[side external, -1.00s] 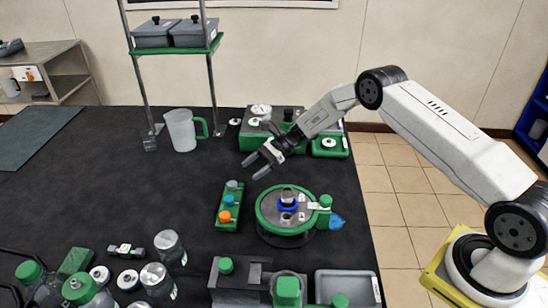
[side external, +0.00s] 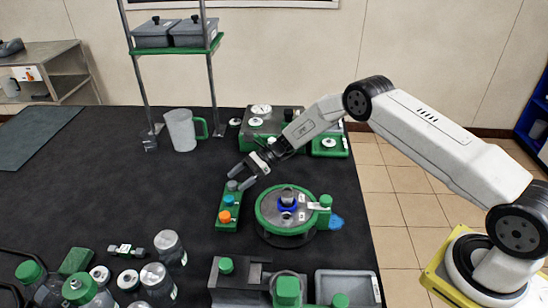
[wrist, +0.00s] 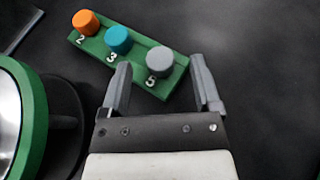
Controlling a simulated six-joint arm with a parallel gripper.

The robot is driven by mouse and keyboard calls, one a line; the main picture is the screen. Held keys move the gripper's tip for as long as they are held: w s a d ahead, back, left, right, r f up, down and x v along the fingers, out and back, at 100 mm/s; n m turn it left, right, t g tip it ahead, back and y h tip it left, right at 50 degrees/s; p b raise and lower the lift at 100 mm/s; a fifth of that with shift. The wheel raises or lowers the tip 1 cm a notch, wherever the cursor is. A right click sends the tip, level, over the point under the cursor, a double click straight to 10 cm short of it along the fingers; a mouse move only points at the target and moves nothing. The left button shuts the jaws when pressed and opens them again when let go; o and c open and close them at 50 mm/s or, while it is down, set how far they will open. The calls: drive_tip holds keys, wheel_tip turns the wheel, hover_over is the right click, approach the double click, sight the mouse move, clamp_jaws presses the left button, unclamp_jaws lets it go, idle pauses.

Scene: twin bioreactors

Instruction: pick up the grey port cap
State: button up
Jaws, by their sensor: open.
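In the side view the grey cap (side external: 232,185) is at the far end of the holder (side external: 226,223). My gripper (side external: 240,180) is open over that end. The exact height above the cap is hard to tell.
A round green-rimmed bioreactor vessel (side external: 267,225) stands just right of the holder. Green-and-grey equipment (side external: 262,125) stands behind, and a clear jug (side external: 181,130) is at the back left. Jars and bottles (side external: 168,250) stand at the front left. The black table left of the holder is clear.

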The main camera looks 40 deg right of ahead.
drive_tip(key=shift+x, duration=1.35)
clamp_jaws()
